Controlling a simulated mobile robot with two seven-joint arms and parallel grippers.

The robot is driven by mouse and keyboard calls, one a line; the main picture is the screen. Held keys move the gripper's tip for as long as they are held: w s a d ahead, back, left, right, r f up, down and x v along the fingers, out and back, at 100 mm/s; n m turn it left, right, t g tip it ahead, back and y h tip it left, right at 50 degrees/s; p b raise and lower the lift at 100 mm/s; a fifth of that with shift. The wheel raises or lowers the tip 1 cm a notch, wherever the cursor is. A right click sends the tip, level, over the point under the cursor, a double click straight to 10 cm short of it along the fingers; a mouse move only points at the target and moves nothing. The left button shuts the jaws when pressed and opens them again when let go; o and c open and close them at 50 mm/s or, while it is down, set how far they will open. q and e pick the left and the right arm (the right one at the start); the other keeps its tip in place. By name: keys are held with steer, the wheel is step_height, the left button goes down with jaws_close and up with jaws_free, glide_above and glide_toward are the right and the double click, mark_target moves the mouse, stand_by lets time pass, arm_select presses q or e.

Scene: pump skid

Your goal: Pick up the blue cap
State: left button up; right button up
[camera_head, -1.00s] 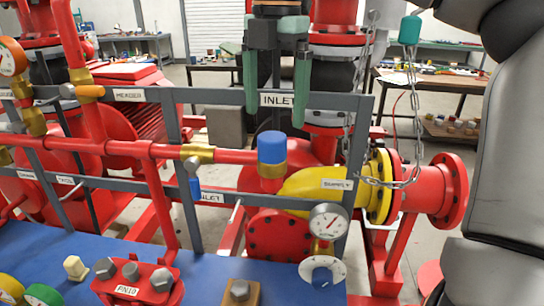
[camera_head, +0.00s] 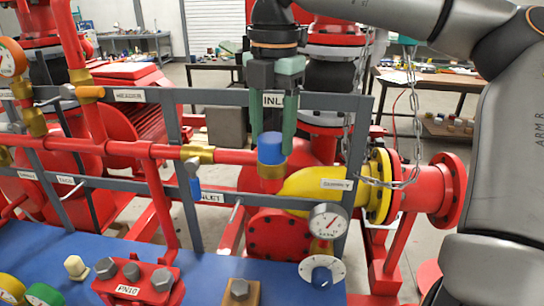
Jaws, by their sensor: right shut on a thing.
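The blue cap (camera_head: 271,150) sits upright on a brass fitting (camera_head: 272,171) at the end of the red pipe. My right gripper (camera_head: 273,143) comes down from above, with one green-tipped finger on each side of the cap. It is shut on the cap; the lower part of the cap shows below the fingertips. The cap still rests against the brass fitting. My left gripper is out of view.
A grey frame (camera_head: 330,102) with an INLET label runs behind the fingers. A yellow elbow (camera_head: 308,184), a pressure gauge (camera_head: 328,221) and a hanging chain (camera_head: 416,120) are close on the right. The blue bench (camera_head: 200,275) holds a red PN10 block (camera_head: 137,281).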

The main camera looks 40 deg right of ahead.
jaws_close()
steer(key=shift+r, duration=0.1)
stand_by(0.3)
